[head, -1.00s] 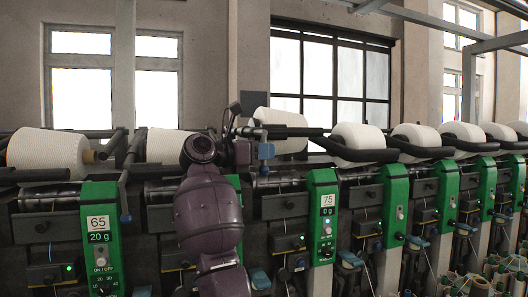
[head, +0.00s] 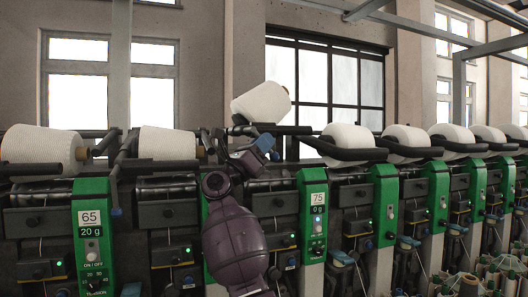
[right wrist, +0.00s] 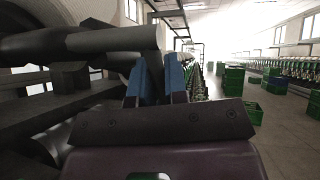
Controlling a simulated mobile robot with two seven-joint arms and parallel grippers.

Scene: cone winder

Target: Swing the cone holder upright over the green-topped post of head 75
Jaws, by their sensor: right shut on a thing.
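My right gripper (head: 266,145) is at the holder, below the cone. In the right wrist view its blue fingers (right wrist: 160,80) are shut on a dark upright piece of the holder, below a thick dark bar (right wrist: 112,40). My arm hides part of the machine left of the post. My left gripper is not in view.
Head 65 (head: 91,240) stands at the left with its white cone (head: 42,146) lying low. Another cone (head: 166,144) lies beside it. More cones and green posts run off to the right. Green crates (right wrist: 235,80) stand on the open floor in the right wrist view.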

